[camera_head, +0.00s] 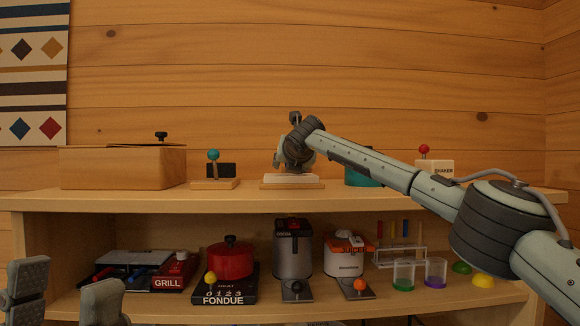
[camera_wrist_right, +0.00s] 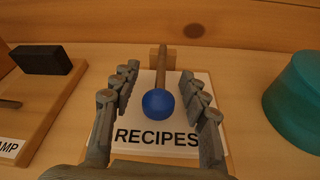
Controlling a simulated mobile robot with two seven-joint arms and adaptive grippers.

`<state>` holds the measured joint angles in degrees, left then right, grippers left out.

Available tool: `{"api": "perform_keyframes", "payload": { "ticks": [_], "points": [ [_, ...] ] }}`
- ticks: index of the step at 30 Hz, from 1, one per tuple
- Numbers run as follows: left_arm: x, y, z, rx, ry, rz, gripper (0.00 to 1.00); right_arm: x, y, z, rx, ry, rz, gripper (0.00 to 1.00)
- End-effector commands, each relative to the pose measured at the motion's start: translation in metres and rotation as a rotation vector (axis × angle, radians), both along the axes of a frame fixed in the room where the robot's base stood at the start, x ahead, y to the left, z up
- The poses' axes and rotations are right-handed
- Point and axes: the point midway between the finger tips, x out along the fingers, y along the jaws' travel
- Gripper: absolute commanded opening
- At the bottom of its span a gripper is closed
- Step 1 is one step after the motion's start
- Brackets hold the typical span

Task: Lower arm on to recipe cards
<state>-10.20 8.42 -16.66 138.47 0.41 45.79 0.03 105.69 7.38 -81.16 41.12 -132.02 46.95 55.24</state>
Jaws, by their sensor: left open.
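The recipe cards (camera_wrist_right: 190,112) are a white stack labelled RECIPES on a wooden base, on the upper shelf. In the head view the white stack (camera_head: 291,178) shows below my right gripper (camera_head: 293,150), which hides much of the holder. The holder's brown arm (camera_wrist_right: 162,68) rises from a wooden block at the back and carries a blue knob (camera_wrist_right: 158,104). My right gripper (camera_wrist_right: 159,72) is open, with its fingers on both sides of the knob and arm, apart from them. My left gripper (camera_head: 66,290) is open and empty at lower left.
A stamp holder with a teal knob (camera_head: 213,155) and a wooden box (camera_head: 123,167) stand to the left. A teal round object (camera_head: 360,179) and a white shaker block (camera_head: 434,166) are to the right. The lower shelf holds a red fondue pot (camera_head: 231,261) and appliances.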

Motion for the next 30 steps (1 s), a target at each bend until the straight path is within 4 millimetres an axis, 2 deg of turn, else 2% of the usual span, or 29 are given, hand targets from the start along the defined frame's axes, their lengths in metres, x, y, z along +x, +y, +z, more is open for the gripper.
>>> {"api": "perform_keyframes", "payload": {
  "ticks": [11,14,24,30],
  "points": [
    [0.001,-0.001,-0.002,0.001,0.008,-0.001,0.49,-0.007,-0.001,0.004,0.001,-0.001,0.002,0.45],
    [0.001,0.000,-0.002,0.001,0.007,-0.001,0.49,-0.018,-0.001,0.007,0.000,-0.003,0.003,0.45],
    [0.000,0.000,-0.001,-0.001,0.005,0.000,0.49,-0.080,-0.005,0.023,0.000,-0.001,0.002,0.45],
    [0.000,0.000,-0.001,-0.001,0.004,0.000,0.49,-0.107,-0.007,0.031,0.000,-0.001,0.001,0.45]
  ]
}}
